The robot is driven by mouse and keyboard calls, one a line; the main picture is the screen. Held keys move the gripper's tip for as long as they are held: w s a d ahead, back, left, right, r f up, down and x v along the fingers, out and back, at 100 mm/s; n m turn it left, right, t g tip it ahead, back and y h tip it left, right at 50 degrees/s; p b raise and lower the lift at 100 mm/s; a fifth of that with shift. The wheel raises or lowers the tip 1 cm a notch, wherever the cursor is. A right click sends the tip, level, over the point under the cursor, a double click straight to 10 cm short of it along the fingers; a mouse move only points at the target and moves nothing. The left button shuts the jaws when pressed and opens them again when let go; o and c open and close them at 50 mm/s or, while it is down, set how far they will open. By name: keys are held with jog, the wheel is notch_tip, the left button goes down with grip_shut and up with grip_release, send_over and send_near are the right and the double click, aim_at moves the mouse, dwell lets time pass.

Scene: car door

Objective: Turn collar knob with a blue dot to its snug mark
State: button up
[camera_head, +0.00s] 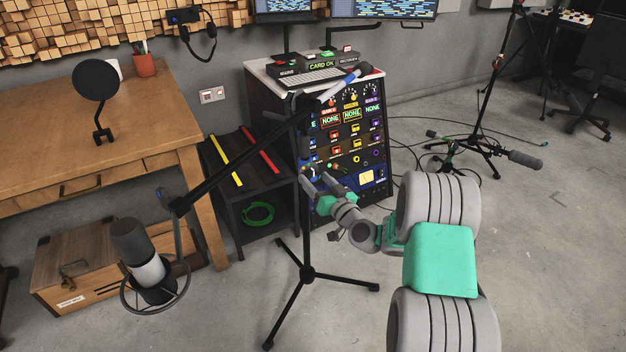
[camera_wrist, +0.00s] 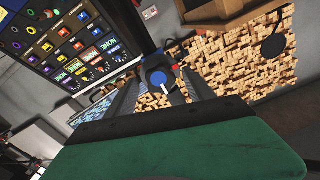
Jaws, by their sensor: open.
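A dark round collar knob with a blue dot (camera_wrist: 158,78) shows in the wrist view, on the black stand. A small red spot and a pale bar sit beside it. My gripper (camera_wrist: 160,92) is open, with one finger on each side of the knob in that view. I cannot tell whether either finger touches it. In the head view my gripper (camera_head: 320,184) is at the upright pole of the microphone stand (camera_head: 306,228). The knob is too small and crowded to make out there, and the snug mark cannot be read.
A rack of modules (camera_head: 350,135) stands close behind the stand. The boom carries a large microphone (camera_head: 140,250) at lower left. A wooden desk (camera_head: 130,110) and a low black shelf (camera_head: 250,190) are to the left. Another tripod (camera_head: 465,140) stands right, with open floor before it.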

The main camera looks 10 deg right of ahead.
jog(key=shift+x, duration=1)
grip_shut()
